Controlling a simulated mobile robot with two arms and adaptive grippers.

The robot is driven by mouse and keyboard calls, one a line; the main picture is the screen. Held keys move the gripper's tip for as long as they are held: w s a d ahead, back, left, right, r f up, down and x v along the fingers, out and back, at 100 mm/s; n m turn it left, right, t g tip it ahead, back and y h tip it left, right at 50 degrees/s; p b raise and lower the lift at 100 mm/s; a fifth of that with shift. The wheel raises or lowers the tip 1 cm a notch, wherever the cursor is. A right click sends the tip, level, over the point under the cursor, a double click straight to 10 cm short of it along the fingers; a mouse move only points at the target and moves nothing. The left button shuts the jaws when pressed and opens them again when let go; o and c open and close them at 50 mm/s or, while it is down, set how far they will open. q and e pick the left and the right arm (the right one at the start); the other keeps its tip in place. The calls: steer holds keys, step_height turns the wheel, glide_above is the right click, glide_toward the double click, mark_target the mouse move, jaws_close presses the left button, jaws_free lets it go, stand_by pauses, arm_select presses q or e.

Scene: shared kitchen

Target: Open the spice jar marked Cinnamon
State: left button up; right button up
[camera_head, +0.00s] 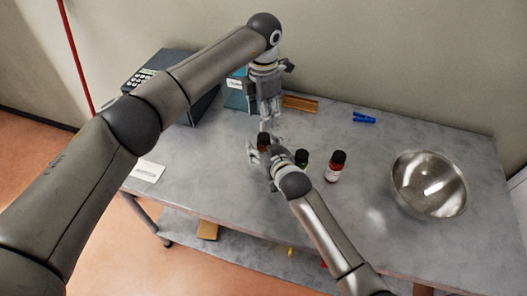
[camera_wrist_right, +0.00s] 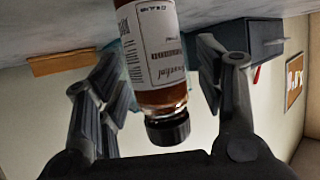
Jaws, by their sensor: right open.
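Three small jars with black caps stand on the grey table (camera_head: 400,130). The left jar (camera_head: 263,147) has brownish contents, the middle one (camera_head: 302,163) looks green, and the right one (camera_head: 333,172) red. My right gripper (camera_head: 259,153) is open around the left jar. In the right wrist view this jar (camera_wrist_right: 155,50) appears upside down between the open fingers, its black cap (camera_wrist_right: 167,128) on; its label is too blurred to read surely. My left gripper (camera_head: 269,118) points down just above and behind that jar; its fingers look close together, opening unclear.
A steel bowl (camera_head: 430,184) stands at the right. A blue clip-like object (camera_head: 364,118) and a wooden piece (camera_head: 301,104) lie at the back. A dark device with keys (camera_head: 147,77) stands at back left, a white card (camera_head: 148,171) at front left.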

steer(key=shift+s, duration=0.1)
steer(key=shift+c, duration=0.5)
jaws_close()
steer(key=shift+o, duration=0.4)
jaws_free()
steer(key=shift+d, duration=0.1)
